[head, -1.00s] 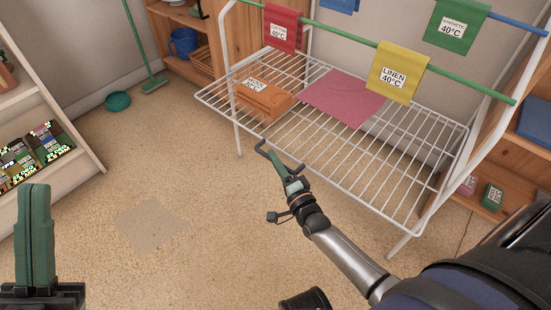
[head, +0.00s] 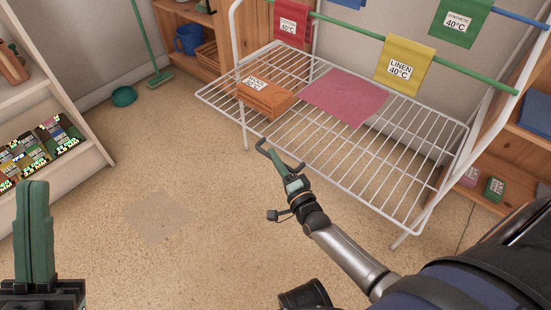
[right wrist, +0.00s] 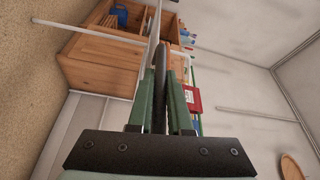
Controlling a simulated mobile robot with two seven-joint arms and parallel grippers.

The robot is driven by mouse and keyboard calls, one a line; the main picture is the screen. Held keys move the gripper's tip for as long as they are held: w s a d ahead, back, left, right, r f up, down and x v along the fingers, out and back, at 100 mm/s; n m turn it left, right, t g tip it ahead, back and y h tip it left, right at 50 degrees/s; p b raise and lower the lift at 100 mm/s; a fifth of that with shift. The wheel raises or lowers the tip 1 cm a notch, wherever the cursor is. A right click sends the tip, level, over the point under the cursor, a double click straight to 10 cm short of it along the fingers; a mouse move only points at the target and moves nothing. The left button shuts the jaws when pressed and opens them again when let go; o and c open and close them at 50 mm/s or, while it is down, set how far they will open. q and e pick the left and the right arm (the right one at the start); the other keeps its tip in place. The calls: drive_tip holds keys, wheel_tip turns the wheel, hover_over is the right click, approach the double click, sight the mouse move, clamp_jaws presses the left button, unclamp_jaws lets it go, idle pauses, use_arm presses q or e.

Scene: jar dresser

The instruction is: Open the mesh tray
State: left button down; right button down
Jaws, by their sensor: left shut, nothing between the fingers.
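The mesh tray (head: 330,160) is a white wire shelf in the drying rack, at centre right of the head view. Its front edge stands out past the rack's left leg (head: 246,130). My right gripper (head: 276,160) is at the handle. In the right wrist view, the dark handle bar (right wrist: 161,75) lies between the green fingers of my right gripper (right wrist: 161,100), which close on both its sides. My left gripper (head: 34,185) is shut and empty at the lower left, away from the tray.
A shelf with seed packets (head: 40,148) stands at left. The floor (head: 160,260) in front is clear.

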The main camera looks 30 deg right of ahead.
drive_tip(key=c, duration=0.8)
unclamp_jaws()
drive_tip(key=shift+c, duration=0.2)
drive_tip(key=s+p, duration=0.3)
drive_tip(key=s, duration=0.9)
drive_tip(key=shift+s+f, duration=0.3)
drive_tip(key=shift+f, duration=0.15)
